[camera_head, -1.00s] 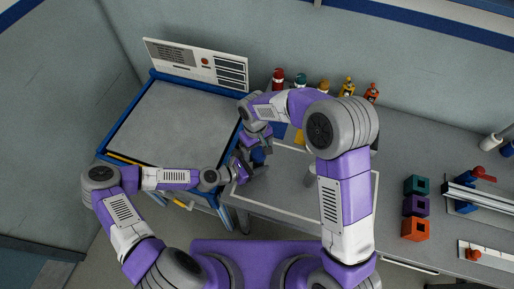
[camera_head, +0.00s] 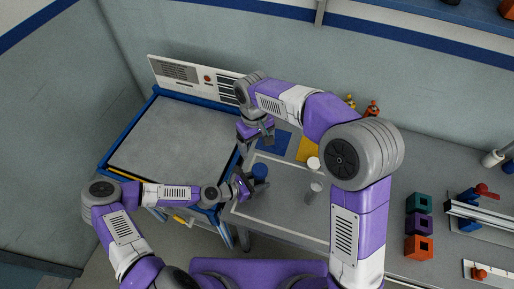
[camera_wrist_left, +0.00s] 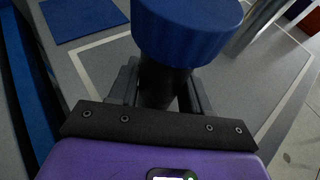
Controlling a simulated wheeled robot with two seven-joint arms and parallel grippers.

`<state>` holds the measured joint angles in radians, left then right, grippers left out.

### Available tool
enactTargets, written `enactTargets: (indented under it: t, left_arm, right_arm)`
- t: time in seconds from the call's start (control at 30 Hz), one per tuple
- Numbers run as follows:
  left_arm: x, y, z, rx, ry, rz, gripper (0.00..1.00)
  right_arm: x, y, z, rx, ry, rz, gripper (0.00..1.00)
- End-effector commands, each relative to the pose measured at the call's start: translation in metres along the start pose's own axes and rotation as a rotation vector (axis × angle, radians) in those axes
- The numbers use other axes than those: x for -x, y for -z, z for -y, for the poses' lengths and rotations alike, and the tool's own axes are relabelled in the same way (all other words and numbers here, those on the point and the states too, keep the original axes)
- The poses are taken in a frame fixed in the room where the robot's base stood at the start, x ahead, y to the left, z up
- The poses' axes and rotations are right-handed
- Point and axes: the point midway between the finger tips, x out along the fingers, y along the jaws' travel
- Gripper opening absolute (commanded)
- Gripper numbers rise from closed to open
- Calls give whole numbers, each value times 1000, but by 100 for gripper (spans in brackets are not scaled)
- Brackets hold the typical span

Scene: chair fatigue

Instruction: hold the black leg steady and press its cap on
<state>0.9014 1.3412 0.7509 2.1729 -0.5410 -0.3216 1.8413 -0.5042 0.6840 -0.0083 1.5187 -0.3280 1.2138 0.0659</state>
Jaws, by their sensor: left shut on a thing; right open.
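My left gripper (camera_head: 250,186) is shut on the black leg (camera_wrist_left: 158,88), which stands between its fingers in the left wrist view. A round blue cap (camera_wrist_left: 188,32) sits over the top end of the leg; I cannot tell how far down it is seated. The cap also shows in the head view (camera_head: 260,171), just beside the left fingers. My right gripper (camera_head: 262,136) is open and empty, behind the cap and apart from it, over the blue mat (camera_head: 274,146).
A white-capped piece (camera_head: 313,163) and a grey cylinder (camera_head: 313,190) stand right of the cap, inside the white outline on the table. A yellow mat (camera_head: 307,150) lies behind them. Teal, purple and orange blocks (camera_head: 418,225) stand at the right. A blue-framed machine (camera_head: 175,135) is at the left.

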Motion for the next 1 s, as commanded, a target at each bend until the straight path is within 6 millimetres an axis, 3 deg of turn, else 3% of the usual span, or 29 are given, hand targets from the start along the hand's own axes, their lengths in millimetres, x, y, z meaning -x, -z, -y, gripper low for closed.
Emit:
enactTargets:
  t: [0.1, 0.13, 0.3, 0.67, 0.77, 1.0]
  left_arm:
    - [0, -1, 0, -1, 0, 1, 9]
    - [0, -1, 0, -1, 0, 1, 53]
    - [0, 0, 0, 0, 0, 1, 78]
    - [4, 0, -1, 1, -2, 0, 78]
    - [15, 0, -1, 3, -2, 0, 78]
    - [60, 0, -1, 3, -4, 0, 78]
  right_arm:
    - [0, 0, 0, 0, 0, 0, 85]
    - [0, 0, 0, 0, 0, 0, 85]
    - [0, 0, 0, 0, 0, 0, 85]
    - [0, 0, 0, 0, 0, 0, 85]
    - [0, 0, 0, 0, 0, 0, 85]
    - [0, 0, 0, 0, 0, 0, 85]
